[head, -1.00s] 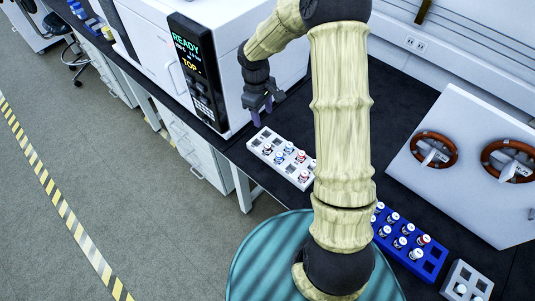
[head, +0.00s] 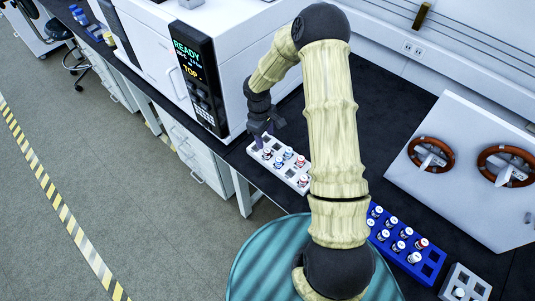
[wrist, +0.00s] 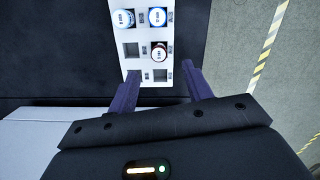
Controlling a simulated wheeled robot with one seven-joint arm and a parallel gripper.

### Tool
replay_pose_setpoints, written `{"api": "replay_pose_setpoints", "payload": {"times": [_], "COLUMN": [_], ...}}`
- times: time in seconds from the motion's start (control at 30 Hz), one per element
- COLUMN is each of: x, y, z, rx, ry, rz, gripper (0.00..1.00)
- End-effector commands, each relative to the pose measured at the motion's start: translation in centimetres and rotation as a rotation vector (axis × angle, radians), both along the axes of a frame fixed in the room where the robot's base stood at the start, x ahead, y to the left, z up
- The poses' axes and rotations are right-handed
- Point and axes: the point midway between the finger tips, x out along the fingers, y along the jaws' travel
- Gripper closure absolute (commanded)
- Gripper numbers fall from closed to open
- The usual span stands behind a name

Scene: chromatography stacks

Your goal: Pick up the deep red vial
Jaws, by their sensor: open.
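A white rack (head: 262,165) on the black bench holds several white-capped vials, with blue or red showing below the caps. A vial with a dark red-brown rim (wrist: 159,52) sits upright in the rack, just ahead of the fingertips in the wrist view. It appears to be the vial nearest my gripper (head: 267,154) in the head view. My gripper (wrist: 160,80) is open and empty, its two purple fingers spread at the near end of the rack. I cannot tell the exact height of the fingertips above the rack.
Two blue-rimmed vials (wrist: 157,17) stand close by in the rack, beside empty slots. A blue rack (head: 430,262) with several vials, one red, and a small grey rack (head: 465,282) lie to the right. The instrument (head: 215,60) stands close behind my gripper.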

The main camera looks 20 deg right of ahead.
Motion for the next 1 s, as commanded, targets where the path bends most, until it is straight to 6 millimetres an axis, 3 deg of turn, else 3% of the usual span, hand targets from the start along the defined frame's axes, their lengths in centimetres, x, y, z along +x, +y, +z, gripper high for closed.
{"api": "replay_pose_setpoints", "payload": {"times": [0.23, 0.73, 1.0], "x": [-0.3, -0.3, -0.3], "y": [-0.3, -0.4, -0.6], "z": [-3.5, -4.5, -7.2], "rx": [-0.001, 0.0, 0.001], "ry": [0.001, 0.0, 0.002], "rz": [0.001, 0.0, 0.001], "gripper": [0.5, 0.5, 0.5]}}
